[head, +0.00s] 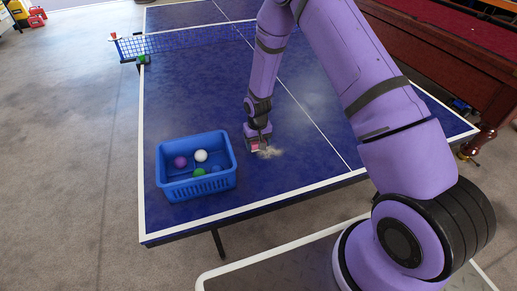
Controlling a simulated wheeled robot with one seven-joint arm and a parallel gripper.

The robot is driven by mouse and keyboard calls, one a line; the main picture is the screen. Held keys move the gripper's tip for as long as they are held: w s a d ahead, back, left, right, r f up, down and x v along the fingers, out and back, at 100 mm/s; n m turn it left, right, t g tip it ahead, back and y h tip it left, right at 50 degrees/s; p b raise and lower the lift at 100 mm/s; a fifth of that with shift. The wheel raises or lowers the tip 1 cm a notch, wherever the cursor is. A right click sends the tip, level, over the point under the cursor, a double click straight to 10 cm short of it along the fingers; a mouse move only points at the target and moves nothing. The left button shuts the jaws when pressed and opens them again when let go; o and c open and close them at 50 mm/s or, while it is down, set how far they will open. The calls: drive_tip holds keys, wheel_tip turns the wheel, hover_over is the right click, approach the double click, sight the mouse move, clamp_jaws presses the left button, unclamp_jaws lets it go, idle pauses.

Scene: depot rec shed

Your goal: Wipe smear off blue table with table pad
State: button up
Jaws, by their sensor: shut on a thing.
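The blue table (190,100) is a table-tennis table with white lines and a net. A pale tan smear (272,152) lies on its near half, right of the blue basket. My gripper (258,148) is down at the table top at the smear's left edge. It is shut on the table pad (254,148), of which a small reddish-pink part shows. The fingers hide much of the pad, and I cannot tell whether it touches the table surface.
A blue basket (195,190) with several coloured balls stands left of my gripper. The net (190,42) crosses the table further back. A dark red wooden table (450,65) stands close on the right. The table's left part behind the basket is clear.

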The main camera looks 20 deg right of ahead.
drive_tip(key=shift+r, duration=2.65)
